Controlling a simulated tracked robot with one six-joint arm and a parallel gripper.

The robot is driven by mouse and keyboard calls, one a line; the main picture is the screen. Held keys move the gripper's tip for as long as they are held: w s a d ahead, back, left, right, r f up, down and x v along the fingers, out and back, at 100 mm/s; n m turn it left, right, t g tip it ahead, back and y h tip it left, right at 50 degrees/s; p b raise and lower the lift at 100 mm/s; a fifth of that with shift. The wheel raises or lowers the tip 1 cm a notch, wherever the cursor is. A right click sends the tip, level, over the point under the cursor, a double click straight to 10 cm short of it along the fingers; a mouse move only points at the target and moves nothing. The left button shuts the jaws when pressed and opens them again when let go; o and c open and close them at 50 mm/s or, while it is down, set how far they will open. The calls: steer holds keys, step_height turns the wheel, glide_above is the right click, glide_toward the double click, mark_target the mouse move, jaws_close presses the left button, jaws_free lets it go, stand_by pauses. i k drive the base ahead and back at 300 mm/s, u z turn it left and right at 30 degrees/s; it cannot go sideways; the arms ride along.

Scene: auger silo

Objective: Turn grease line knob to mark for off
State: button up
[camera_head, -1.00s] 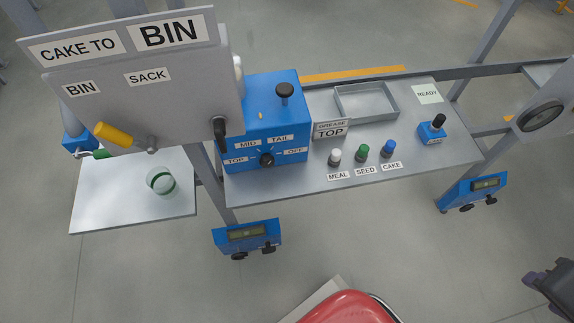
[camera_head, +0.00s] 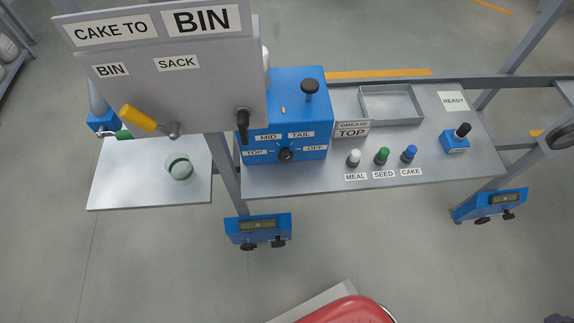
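The grease line knob is a small black round knob (camera_head: 286,155) on the front of a blue box (camera_head: 300,88). Labels TOP, MID, TAIL and OFF (camera_head: 314,148) run around it from left to right. A placard beside the box reads GREASE TOP (camera_head: 352,130). The knob's pointer is too small to read for certain. Nothing touches the knob. My gripper is not visible in this view.
A grey panel with a BIN sign (camera_head: 202,20) and a yellow-handled lever (camera_head: 139,118) stands left. Meal, seed and cake bottles (camera_head: 382,156), a shallow tray (camera_head: 392,104) and a blue box with a black knob (camera_head: 456,139) sit right. Floor in front is mostly clear.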

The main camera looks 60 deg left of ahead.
mark_target(285, 155)
steer(key=k, duration=1.5)
steer(key=u, duration=2.15)
steer(key=i, duration=0.85)
steer(key=u, duration=0.05)
